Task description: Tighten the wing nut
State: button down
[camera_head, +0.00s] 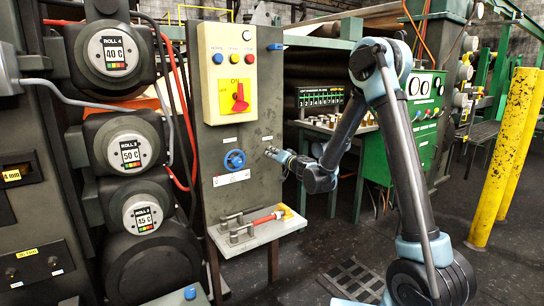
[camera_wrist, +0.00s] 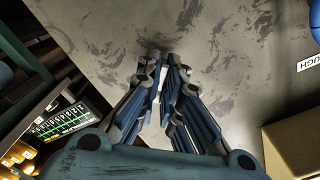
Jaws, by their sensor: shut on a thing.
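My gripper (camera_head: 275,154) is at the right part of the grey upright panel (camera_head: 222,135), right of the blue handwheel (camera_head: 235,160). In the wrist view my gripper (camera_wrist: 162,62) points at the mottled grey panel face (camera_wrist: 215,50), with its fingertips close together. The fingers are shut on the wing nut, which is small and mostly hidden between the tips. I cannot make out its wings or its angle.
A yellow box with buttons and a red switch (camera_head: 239,95) is above left. A shelf (camera_head: 262,232) with a red-handled tool (camera_head: 268,218) juts out below. A green cabinet (camera_head: 420,150) and a yellow post (camera_head: 505,155) stand to the right.

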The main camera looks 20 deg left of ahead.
jog(key=m, duration=0.4)
jog(key=shift+w+d+m, duration=0.25)
jog(key=shift+m, duration=2.15)
jog(key=shift+s, duration=0.1)
jog(key=c, duration=1.8)
grip_release()
jog(key=shift+a, duration=0.15)
jog(key=shift+o, duration=0.2)
jog(key=shift+s, duration=0.1)
jog(key=v, duration=1.2)
jog(key=shift+f, duration=0.15)
